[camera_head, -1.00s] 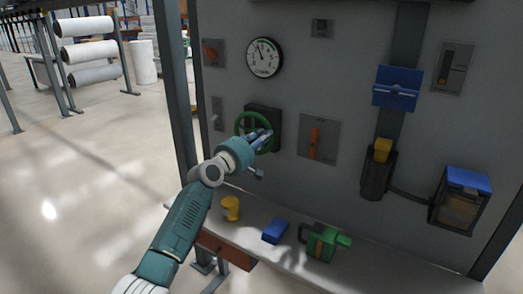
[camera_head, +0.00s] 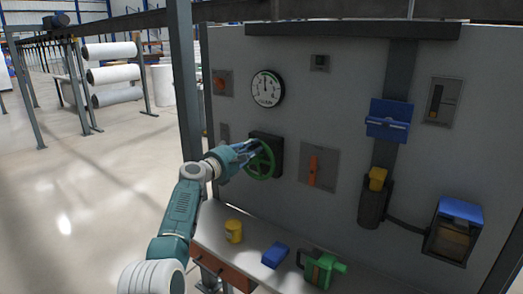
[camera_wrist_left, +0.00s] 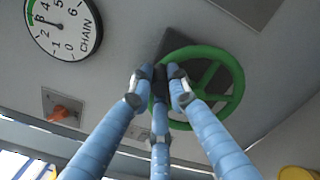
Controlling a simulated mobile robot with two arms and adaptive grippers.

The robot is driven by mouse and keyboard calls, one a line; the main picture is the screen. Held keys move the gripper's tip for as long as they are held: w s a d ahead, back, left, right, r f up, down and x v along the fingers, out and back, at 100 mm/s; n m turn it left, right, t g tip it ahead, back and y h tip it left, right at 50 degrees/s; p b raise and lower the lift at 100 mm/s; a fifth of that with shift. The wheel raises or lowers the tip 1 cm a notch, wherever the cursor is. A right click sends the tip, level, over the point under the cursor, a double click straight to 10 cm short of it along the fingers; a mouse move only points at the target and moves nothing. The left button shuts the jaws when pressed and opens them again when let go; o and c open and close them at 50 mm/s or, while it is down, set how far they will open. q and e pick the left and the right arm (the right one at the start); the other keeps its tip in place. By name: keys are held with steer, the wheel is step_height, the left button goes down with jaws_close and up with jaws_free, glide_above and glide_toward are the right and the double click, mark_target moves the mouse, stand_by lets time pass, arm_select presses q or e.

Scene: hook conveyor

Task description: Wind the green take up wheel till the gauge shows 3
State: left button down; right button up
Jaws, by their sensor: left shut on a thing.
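The green take up wheel (camera_head: 271,161) is mounted on a dark block on the grey panel. My left gripper (camera_head: 252,149) is shut on the upper left of its rim in the head view. My right gripper is not in view.
An orange lever (camera_head: 313,170) is right of the wheel. An orange switch (camera_head: 221,84) is left of the gauge. A yellow cup (camera_head: 233,231), a blue block (camera_head: 275,255) and a green can (camera_head: 320,269) stand on the shelf below.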

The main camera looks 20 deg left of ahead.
arm_select(q)
steer(key=shift+w+a+r+n, duration=0.1)
steer(key=shift+a+r+n, duration=0.1)
steer(key=shift+a+n, duration=0.15)
steer(key=shift+w+a+n+p, duration=0.25)
steer(key=shift+a+n, duration=0.25)
steer(key=shift+n, duration=0.45)
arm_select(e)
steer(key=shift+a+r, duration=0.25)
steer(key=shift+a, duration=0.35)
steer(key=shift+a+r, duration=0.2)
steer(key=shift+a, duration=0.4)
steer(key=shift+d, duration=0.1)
arm_select(q)
steer(key=shift+f, duration=0.1)
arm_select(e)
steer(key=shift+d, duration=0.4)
arm_select(q)
steer(key=c, duration=1.7)
jaws_free()
steer(key=shift+a, duration=0.1)
steer(key=shift+o, duration=0.2)
